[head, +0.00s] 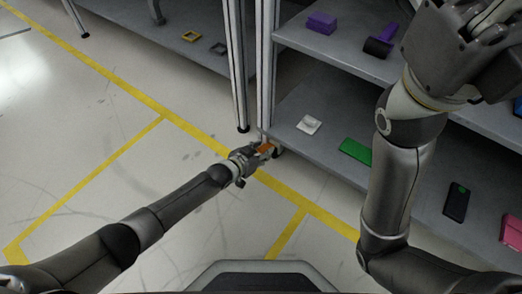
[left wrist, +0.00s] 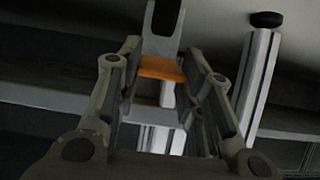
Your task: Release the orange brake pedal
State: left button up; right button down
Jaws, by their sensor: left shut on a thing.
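The orange brake pedal (head: 265,148) is a small orange piece low at the foot of a shelf post in the head view. It shows as an orange pad (left wrist: 162,69) between my fingers in the left wrist view. My left gripper (head: 262,152) is shut on the pedal, one finger on each side of it. The pedal's lower parts and the exact finger contact are partly hidden. My right gripper (head: 478,40) is raised at the upper right of the head view, in front of the shelves; its fingertips are not clear.
Metal shelf posts (head: 237,80) stand just behind my left gripper. The lower shelf (head: 290,108) holds a white piece (head: 308,124), a green block (head: 356,151) and a black device (head: 456,203). Purple items (head: 321,22) lie on the upper shelf. Floor at left is clear, with yellow lines (head: 130,93).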

pick_arm(q)
jog(key=o, duration=1)
jog(key=shift+o, duration=0.2)
jog(key=shift+s+a, duration=0.1)
jog(key=v, duration=1.1)
jog(key=shift+s+a+r, duration=0.2)
jog(key=shift+s, duration=0.1)
